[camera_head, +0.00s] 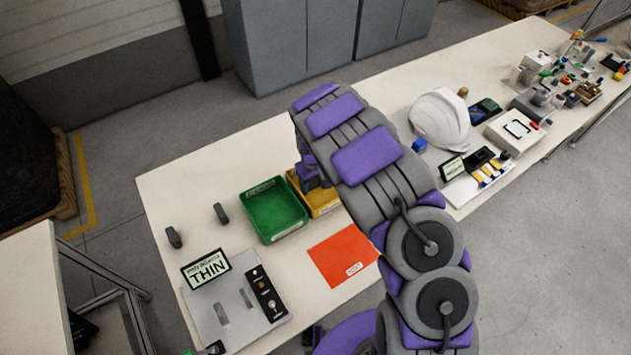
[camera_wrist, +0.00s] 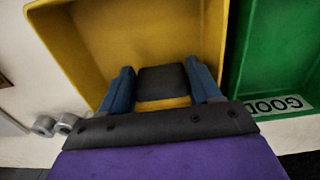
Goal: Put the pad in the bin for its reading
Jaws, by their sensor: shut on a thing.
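My gripper (camera_wrist: 160,68) is shut on a dark grey pad (camera_wrist: 163,84), with one blue finger on each side of it. In the wrist view the pad shows against the inside of the yellow bin (camera_wrist: 90,35); I cannot tell whether it touches the floor. In the head view the gripper (camera_head: 312,181) is at the yellow bin (camera_head: 322,208), largely hidden by my arm, and the pad is hidden. The green bin (camera_head: 272,209) stands left of the yellow one; its label reads GOOD in the wrist view (camera_wrist: 277,106). The gauge display (camera_head: 207,268) reads THIN.
Two dark pads (camera_head: 174,237) (camera_head: 221,213) stand on the table left of the green bin. A grey gauge plate (camera_head: 225,320) lies at the front left. An orange-red mat (camera_head: 342,253) lies before the bins. A white helmet shell (camera_head: 440,118) and small parts are farther right.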

